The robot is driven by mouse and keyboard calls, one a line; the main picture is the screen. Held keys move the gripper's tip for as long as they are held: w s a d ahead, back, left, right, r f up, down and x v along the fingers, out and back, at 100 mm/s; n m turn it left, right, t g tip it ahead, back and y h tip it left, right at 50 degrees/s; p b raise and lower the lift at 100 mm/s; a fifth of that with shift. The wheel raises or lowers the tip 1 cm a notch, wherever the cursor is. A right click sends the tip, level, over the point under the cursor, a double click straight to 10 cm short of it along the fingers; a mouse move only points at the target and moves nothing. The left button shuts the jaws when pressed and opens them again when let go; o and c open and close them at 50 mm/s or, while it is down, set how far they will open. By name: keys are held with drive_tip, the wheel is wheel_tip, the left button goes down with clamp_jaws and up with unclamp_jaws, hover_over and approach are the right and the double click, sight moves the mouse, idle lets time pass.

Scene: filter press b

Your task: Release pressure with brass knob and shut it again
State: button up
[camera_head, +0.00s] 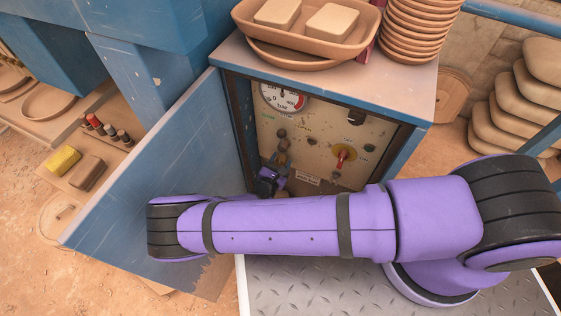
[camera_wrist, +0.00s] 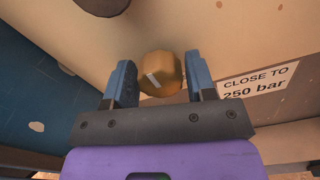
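The brass knob (camera_wrist: 160,74) sits on the beige panel in the wrist view, round with a pale mark on its face. My gripper (camera_wrist: 160,82) is open, with one blue-grey finger on each side of the knob. Whether the fingers touch the knob I cannot tell. In the head view my gripper (camera_head: 268,180) is at the lower left of the panel (camera_head: 310,135), inside the open cabinet. My purple arm hides part of the cabinet's lower area.
A label (camera_wrist: 257,83) reading "CLOSE TO 250 bar" is right of the knob. A pressure gauge (camera_head: 284,97) and a red-yellow switch (camera_head: 344,155) are on the panel. The open blue door (camera_head: 165,175) stands at the left. Stacked bowls (camera_head: 415,30) and a tray (camera_head: 300,35) sit on top.

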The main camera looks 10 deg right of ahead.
drive_tip(key=c, duration=0.5)
drive_tip(key=shift+c, duration=0.2)
drive_tip(key=shift+n, duration=0.3)
drive_tip(key=n, duration=0.3)
drive_tip(key=shift+n, duration=0.3)
drive_tip(key=n, duration=0.4)
drive_tip(key=shift+a+n, duration=0.1)
drive_tip(key=shift+n, duration=0.2)
drive_tip(key=n, duration=0.4)
drive_tip(key=shift+n, duration=2)
